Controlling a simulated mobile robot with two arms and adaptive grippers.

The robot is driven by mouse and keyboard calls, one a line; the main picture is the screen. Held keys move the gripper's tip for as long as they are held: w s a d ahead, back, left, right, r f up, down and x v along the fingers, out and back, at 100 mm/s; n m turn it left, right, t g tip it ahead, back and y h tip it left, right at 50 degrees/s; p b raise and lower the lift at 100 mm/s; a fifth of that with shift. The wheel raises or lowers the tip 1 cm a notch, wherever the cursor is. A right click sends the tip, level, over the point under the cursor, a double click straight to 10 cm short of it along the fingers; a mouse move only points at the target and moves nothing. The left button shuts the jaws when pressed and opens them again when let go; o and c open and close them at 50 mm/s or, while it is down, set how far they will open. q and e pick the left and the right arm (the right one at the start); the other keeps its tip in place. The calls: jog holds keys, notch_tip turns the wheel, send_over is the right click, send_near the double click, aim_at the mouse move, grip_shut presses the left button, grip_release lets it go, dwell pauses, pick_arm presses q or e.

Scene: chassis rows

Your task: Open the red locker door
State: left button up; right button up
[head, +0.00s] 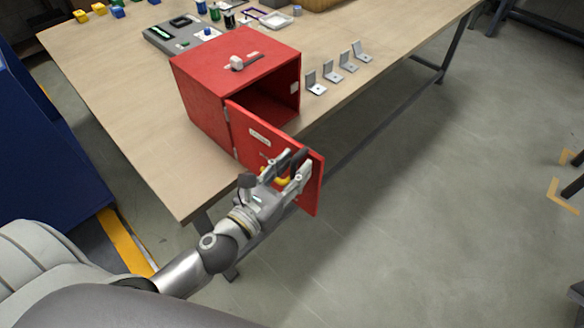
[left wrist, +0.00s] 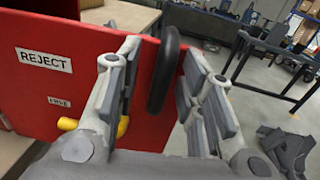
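The red locker (head: 205,95) stands on the table near its front edge. Its red door (head: 245,120) is hinged at the left of the opening and stands swung well out past the table edge. The dark inside partly shows. In the left wrist view the door (left wrist: 35,95) carries a "REJECT" label and a black upright handle (left wrist: 163,70) near its free edge. My left gripper (head: 286,172) is at the handle, fingers open on either side, with visible gaps in the wrist view. A yellow part (left wrist: 122,126) on the door is partly hidden behind a finger. My right gripper is not in view.
A small white-and-dark item (head: 238,63) lies on the locker's top. Several metal brackets (head: 333,72) stand in a row right of it on the table (head: 130,100). A grey tray (head: 180,35) and bottles are behind. The floor (head: 430,190) right of the door is clear.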

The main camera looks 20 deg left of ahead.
pick_arm(q)
jog(key=shift+s+f, duration=0.1)
jog(key=shift+s, duration=0.05)
jog(key=shift+s+a, duration=0.1)
jog(key=shift+s, duration=0.15)
jog(key=v, duration=1.1)
jog(key=shift+s, duration=0.1)
dwell(0.4)
jog(key=s+d+f+m+g, duration=0.1)
jog(key=s+f+m+g, duration=0.15)
jog(key=f+m, duration=0.7)
jog(key=s+d+f+m+g, duration=0.15)
jog(key=f+g, duration=0.25)
jog(key=f, duration=1.2)
jog(key=s+d+f+m+g, duration=0.1)
jog(key=s+f+m+g, duration=0.35)
jog(key=f, duration=0.75)
jog(key=s+a+f+m+g+y, duration=0.2)
jog(key=s+a+f+m, duration=0.2)
jog(key=s+f+m, duration=0.4)
jog(key=s+a+f+m+g+y, duration=0.2)
jog(key=s+a+f+m+g, duration=0.1)
jog(key=s+f+m, duration=0.5)
notch_tip(320, 180, down, 3)
jog(key=m, duration=0.4)
jog(key=shift+s+a, duration=0.35)
jog(key=shift+a, duration=0.05)
